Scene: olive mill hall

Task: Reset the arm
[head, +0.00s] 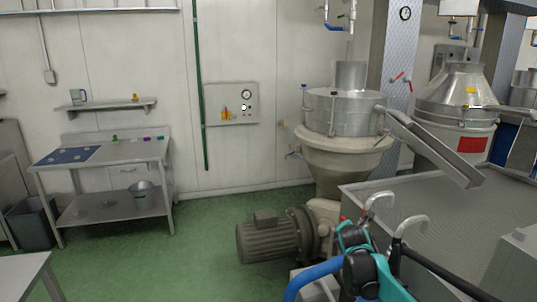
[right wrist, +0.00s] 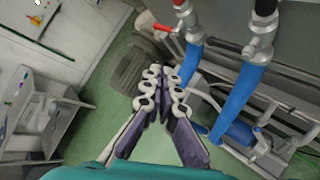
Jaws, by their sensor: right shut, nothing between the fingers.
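My right arm (head: 368,275), teal and black, shows at the bottom of the head view, right of centre. It is in front of the metal basin and close to a blue hose. Its fingertips cannot be made out there. In the right wrist view my right gripper (right wrist: 163,80) has its grey-and-white jointed fingers drawn together at the tips, shut and empty. Green floor shows around it, with pipework to its right. My left gripper is in neither view.
Blue hoses (right wrist: 240,100) hang from metal valves right of the gripper, one with a red handle (right wrist: 163,27). A motor (head: 268,238) stands below the steel mill (head: 345,150). The large basin (head: 440,205) fills the right. A steel table (head: 115,155) stands left, with open green floor (head: 160,265) between.

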